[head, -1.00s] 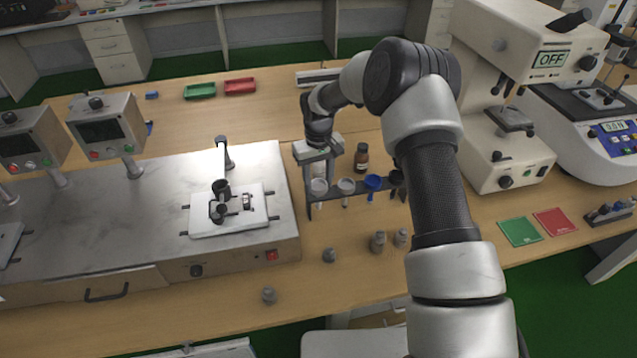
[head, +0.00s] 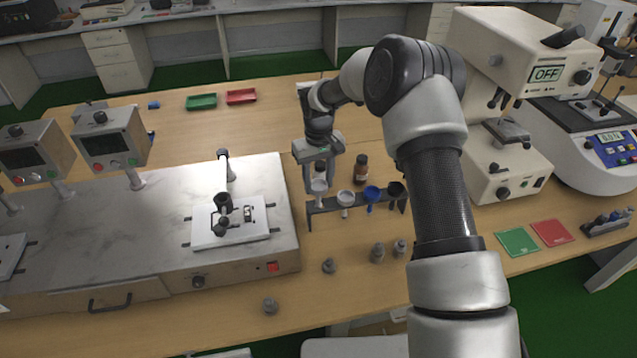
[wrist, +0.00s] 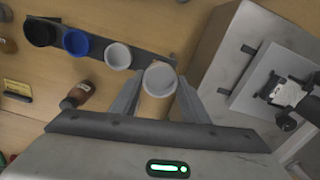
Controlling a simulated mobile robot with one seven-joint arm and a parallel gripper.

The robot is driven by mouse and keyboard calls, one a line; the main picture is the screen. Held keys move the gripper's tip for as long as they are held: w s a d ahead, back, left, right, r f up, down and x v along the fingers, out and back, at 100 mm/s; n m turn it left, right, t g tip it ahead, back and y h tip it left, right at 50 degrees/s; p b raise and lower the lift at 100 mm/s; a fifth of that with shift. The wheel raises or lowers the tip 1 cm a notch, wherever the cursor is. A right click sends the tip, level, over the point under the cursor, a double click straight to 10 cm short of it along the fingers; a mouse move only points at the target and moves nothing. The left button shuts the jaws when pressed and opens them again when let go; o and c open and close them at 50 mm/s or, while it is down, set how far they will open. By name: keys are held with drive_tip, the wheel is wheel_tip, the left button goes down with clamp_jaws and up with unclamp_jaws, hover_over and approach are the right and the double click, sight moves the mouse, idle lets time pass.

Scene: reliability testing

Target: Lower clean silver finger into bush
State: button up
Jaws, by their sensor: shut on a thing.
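A pale, silver-white round-topped finger (wrist: 160,78) stands between the two jaws of my gripper (wrist: 158,92), which is shut on it. In the head view my gripper (head: 318,178) holds this finger (head: 318,187) at the left end of the dark rack (head: 330,205). The finger's top sits higher than its neighbours' tops; its lower end is not clear. A dark ring-like holder (head: 222,202) at the end of a short arm stands over a white plate (head: 205,235) on the steel-topped bench machine. I cannot tell for certain whether it is the bush.
The rack also holds a white (head: 345,198), a blue (head: 372,193) and a black (head: 396,189) piece. A brown bottle (head: 361,167) stands behind it. Several small grey weights, one here (head: 329,265), stand in front. A cream machine (head: 505,160) is at right.

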sight(319, 189)
drive_tip(key=shift+r+p, duration=0.6)
drive_tip(key=shift+r, duration=0.85)
drive_tip(key=shift+s, duration=0.1)
